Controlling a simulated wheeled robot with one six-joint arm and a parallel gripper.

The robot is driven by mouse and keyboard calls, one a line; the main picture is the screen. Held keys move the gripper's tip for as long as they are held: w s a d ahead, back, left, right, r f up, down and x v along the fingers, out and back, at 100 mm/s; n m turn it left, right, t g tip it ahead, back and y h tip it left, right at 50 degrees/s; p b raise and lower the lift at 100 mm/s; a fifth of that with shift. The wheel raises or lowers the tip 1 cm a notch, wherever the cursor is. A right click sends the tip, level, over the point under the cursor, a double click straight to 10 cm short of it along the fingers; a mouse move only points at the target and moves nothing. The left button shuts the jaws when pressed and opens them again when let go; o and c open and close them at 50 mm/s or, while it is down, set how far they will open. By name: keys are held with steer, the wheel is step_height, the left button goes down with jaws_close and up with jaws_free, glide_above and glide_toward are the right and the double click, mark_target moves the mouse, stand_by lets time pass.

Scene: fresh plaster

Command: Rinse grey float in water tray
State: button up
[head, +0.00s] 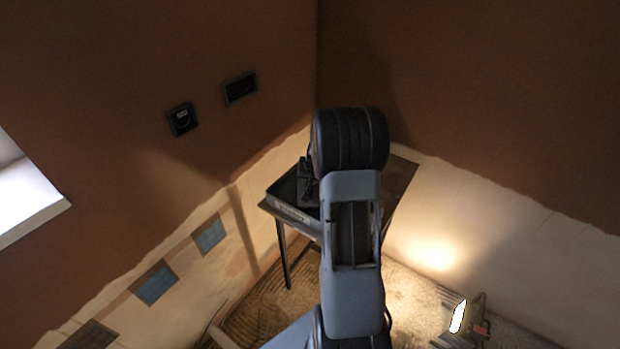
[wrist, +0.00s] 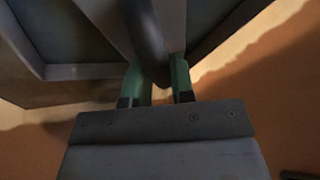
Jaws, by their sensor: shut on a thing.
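In the wrist view my gripper (wrist: 158,76) has its two green fingers closed around the dark handle of the grey float (wrist: 106,18). The float's pale grey body runs up out of the top of the frame. The water tray (wrist: 85,71), with a grey rim and dark inside, lies behind the float there. I cannot tell whether the float touches the water. In the head view the tray (head: 291,212) stands on a table in the corner, with a label on its front.
The table (head: 403,178) has thin dark legs and some bare top at right. A work lamp (head: 471,321) lights the floor at lower right. Two dark wall boxes (head: 182,119) (head: 240,87) sit on the left brown wall. A bright window opening (head: 25,195) is at far left.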

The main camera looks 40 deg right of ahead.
steer(key=shift+f+b, duration=0.6)
steer(key=shift+b, duration=0.2)
stand_by(1.9)
steer(key=shift+r+p, duration=2.35)
steer(key=shift+r, duration=1.2)
